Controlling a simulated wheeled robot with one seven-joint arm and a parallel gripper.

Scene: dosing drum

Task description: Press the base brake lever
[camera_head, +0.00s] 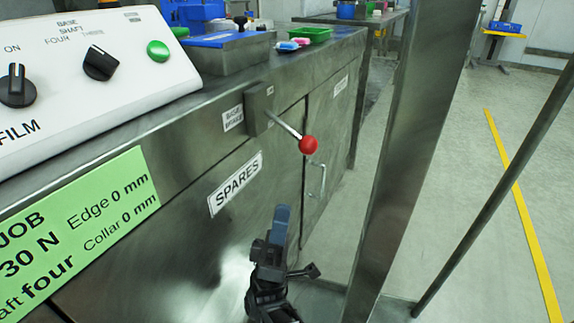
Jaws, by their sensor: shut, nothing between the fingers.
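The base brake lever (288,129) is a thin metal rod with a red ball knob (308,145) at its end. It comes out of a grey block (258,108) on the front of the steel cabinet and slopes down to the right. A small label (233,119) beside the block is too small to read surely. My gripper (281,212) is below the knob and a little to its left in the picture, pointing up. Its blue fingertips are together and empty. It looks apart from the lever.
The cabinet front (190,170) carries a SPARES label (235,183) and a door handle (317,178). A control panel (120,60) with black knobs and a green button (158,50) is at upper left. A steel post (405,150) stands right of the lever. Open floor lies beyond it.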

